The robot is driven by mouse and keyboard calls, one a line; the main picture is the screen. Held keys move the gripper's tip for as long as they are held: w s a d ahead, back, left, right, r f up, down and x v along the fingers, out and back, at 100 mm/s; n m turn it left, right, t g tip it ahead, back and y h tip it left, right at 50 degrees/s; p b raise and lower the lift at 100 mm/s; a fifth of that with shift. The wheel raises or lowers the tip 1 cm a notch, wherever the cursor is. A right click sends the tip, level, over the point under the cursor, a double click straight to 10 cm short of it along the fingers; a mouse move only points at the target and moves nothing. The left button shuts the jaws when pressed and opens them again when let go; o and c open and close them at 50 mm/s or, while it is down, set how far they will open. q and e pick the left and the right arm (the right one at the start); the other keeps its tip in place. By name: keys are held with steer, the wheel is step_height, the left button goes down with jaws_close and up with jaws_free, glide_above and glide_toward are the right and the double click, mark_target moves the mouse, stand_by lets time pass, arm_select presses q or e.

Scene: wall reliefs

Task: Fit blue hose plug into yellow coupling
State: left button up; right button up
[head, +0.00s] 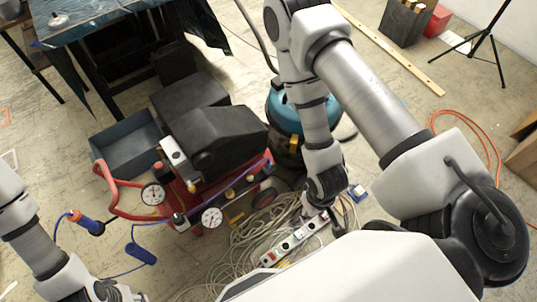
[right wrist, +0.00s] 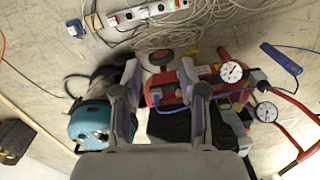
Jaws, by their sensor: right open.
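A thin blue hose (head: 228,187) runs across the red compressor (head: 207,187) in the head view; I cannot clearly make out its plug. A small yellow part (head: 192,187) on the compressor may be the coupling, but it is too small to tell. My right gripper (head: 321,217) points down above the power strip, right of the compressor. In the right wrist view its two fingers (right wrist: 163,97) are wide apart and empty, with the compressor's red body beyond and to the right. My left gripper (head: 118,291) is at the bottom left edge, partly cut off.
Two pressure gauges (head: 153,193) and a red handle (head: 110,190) stand at the compressor's front. A teal vacuum (head: 285,105) stands behind. Tangled pale cable (head: 245,240) and a white power strip (head: 295,238) lie on the floor. A grey bin (head: 125,147) is at left.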

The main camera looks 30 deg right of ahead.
steer(key=shift+o, duration=0.9)
step_height(320, 180, down, 8)
steer(key=w+b, duration=0.1)
steer(key=b, duration=0.4)
steer(key=shift+w+d+r, duration=0.15)
steer(key=shift+w+d, duration=0.05)
steer(key=shift+d, duration=0.25)
steer(key=m+b, duration=1.3)
steer(key=b, duration=1.1)
glide_above(269, 163)
step_height(269, 163, down, 7)
step_height(269, 163, down, 12)
steer(key=b, duration=0.8)
steer(key=shift+w+r, duration=0.1)
steer(key=shift+w, duration=0.05)
steer(key=shift+f, duration=0.4)
arm_select(q)
step_height(269, 163, down, 39)
steer(key=shift+d, duration=0.35)
arm_select(e)
steer(key=shift+r, duration=0.1)
arm_select(q)
steer(key=shift+s, duration=0.1)
arm_select(e)
jaws_close()
